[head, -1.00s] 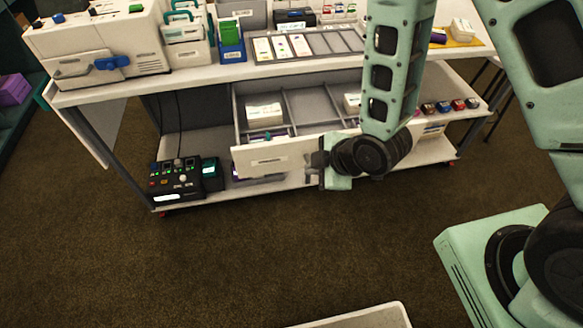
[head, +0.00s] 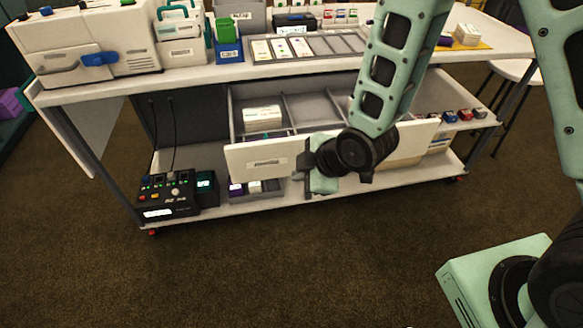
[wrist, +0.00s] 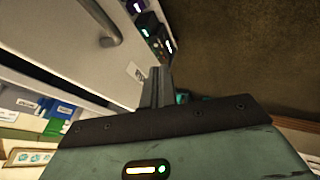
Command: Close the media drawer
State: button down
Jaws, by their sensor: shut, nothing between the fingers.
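The media drawer has a white front with a small label (head: 262,162) and hangs under the worktop. It stands pulled open, with its divided inside (head: 300,108) in view and a white box (head: 262,114) in it. My gripper (head: 304,163) is at the outer face of the front, right of the label; my wrist and forearm hide part of the front. In the wrist view the shut, empty fingers (wrist: 156,88) are close to the white front (wrist: 60,50), which shows a grey bar handle (wrist: 95,20). I cannot tell whether they touch it.
The white worktop (head: 200,78) carries machines, card holders and a tray. On the lower shelf (head: 290,203) are a black control box (head: 167,195) and small items. Brown carpet (head: 270,265) in front is clear. A stool (head: 515,72) stands at the right.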

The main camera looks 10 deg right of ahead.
aim_at(282, 169)
jog(key=w, duration=0.1)
jog(key=w+f, duration=0.1)
jog(key=w+a+f, duration=0.1)
jog(key=w, duration=0.1)
jog(key=shift+p, duration=0.3)
jog(key=shift+w, duration=0.55)
